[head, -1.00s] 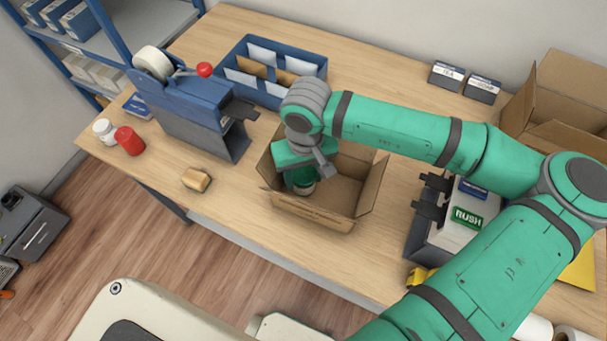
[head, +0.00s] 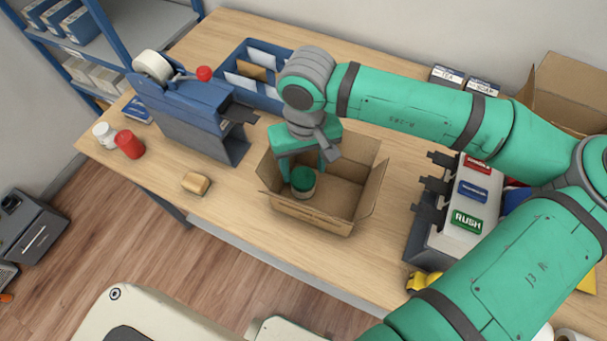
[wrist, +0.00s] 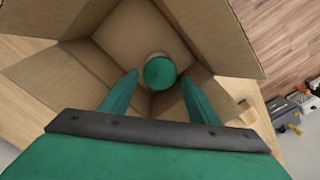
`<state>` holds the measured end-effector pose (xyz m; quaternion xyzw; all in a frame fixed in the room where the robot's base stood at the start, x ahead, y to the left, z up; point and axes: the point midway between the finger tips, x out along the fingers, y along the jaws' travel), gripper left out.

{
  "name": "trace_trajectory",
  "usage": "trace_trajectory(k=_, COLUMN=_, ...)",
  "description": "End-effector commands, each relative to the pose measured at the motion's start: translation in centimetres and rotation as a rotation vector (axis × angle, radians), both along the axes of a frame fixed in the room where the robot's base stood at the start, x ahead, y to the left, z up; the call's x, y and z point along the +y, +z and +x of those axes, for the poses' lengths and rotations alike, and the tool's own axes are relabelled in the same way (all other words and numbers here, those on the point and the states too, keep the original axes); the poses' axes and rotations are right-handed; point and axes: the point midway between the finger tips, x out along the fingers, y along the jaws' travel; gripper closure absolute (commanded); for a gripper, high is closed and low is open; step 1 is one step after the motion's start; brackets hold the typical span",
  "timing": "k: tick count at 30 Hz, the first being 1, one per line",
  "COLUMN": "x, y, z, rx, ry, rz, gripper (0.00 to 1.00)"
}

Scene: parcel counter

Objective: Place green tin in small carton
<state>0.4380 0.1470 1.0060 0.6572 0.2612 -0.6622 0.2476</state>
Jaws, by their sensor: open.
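The green tin (head: 303,180), with a green lid and a pale body, stands upright inside the small open carton (head: 312,213), near its left side. In the wrist view the tin (wrist: 159,73) shows lid-up on the carton floor, and the carton's walls and flaps (wrist: 215,30) surround it. My gripper (head: 304,166) is above the tin at the carton's opening. In the wrist view my gripper's two fingers (wrist: 158,92) are spread apart with nothing between them, and the tin lies beyond their tips.
A blue tape dispenser (head: 190,118) and a blue divided tray (head: 262,92) with envelopes stand to the left and behind. A stamp rack with a RUSH label (head: 467,219) is to the right. A tan block (head: 196,184), a red container (head: 130,144) and a white one (head: 104,133) are at left.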

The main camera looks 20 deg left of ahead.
Motion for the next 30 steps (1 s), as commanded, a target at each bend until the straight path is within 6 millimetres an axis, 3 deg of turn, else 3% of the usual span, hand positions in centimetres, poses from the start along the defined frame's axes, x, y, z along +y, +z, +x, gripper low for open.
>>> trace_trajectory(k=3, x=-0.1, y=2.4, z=0.1, rx=-0.003, ry=-0.001, rz=0.000, gripper=0.45)
trace_trajectory(k=10, x=-0.1, y=5.1, z=0.1, rx=-0.001, ry=0.000, rz=0.001, gripper=0.45)
trace_trajectory(k=30, x=-0.1, y=5.7, z=0.1, rx=0.000, ry=-0.001, rz=0.000, gripper=0.45)
